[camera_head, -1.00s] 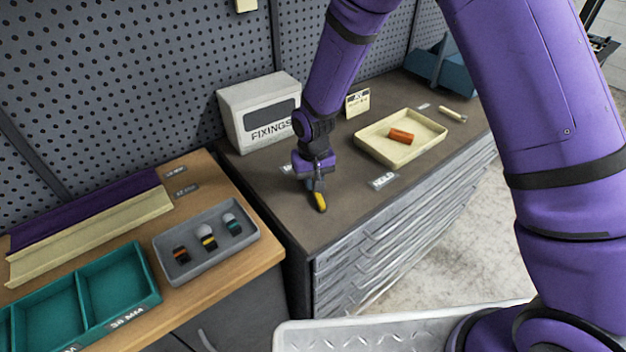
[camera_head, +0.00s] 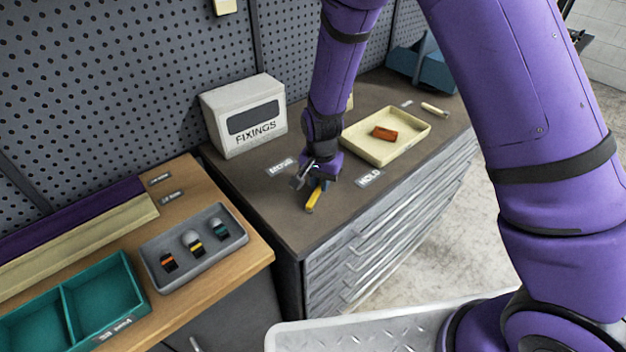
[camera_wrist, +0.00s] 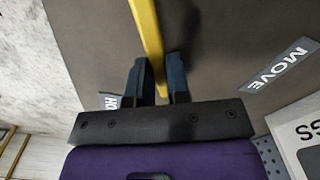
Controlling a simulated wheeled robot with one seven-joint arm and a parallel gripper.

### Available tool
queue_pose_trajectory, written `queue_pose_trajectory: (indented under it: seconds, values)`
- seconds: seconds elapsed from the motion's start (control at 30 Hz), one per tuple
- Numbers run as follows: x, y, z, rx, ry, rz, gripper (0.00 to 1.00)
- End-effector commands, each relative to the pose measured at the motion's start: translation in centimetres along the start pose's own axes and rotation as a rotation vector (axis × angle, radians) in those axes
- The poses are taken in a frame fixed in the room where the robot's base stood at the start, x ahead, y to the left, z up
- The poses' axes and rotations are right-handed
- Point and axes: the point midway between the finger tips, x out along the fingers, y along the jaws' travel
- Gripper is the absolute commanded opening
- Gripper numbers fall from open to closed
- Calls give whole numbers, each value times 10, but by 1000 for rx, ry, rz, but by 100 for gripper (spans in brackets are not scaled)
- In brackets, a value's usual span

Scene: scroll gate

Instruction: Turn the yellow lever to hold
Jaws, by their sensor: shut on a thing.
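The yellow lever (camera_head: 314,198) lies low over the dark top of the drawer cabinet, and its free end points toward the cabinet's front left. My gripper (camera_head: 321,184) reaches down over the lever's rear part and is shut on it. In the wrist view the lever (camera_wrist: 148,45) runs between the two dark fingers of my gripper (camera_wrist: 158,80). The HOLD label (camera_head: 369,178) is to the right of my gripper. The MOVE label (camera_head: 281,167) is to its left and also shows in the wrist view (camera_wrist: 281,65). My gripper hides the lever's pivot.
A white FIXINGS box (camera_head: 245,115) stands behind the lever. A cream tray (camera_head: 425,127) with an orange cylinder (camera_head: 384,133) is to the right. A grey tray (camera_head: 152,252) with several banded pieces sits on the wooden bench at left.

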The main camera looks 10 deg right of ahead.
Motion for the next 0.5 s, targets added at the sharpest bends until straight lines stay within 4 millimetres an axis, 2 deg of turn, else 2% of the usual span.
queue_pose_trajectory:
  seconds: [0.2, 0.5]
  values:
    - [0, 14, 2, 189, 0, 0, 0]
    - [0, 27, 5, 381, 0, -1, 0]
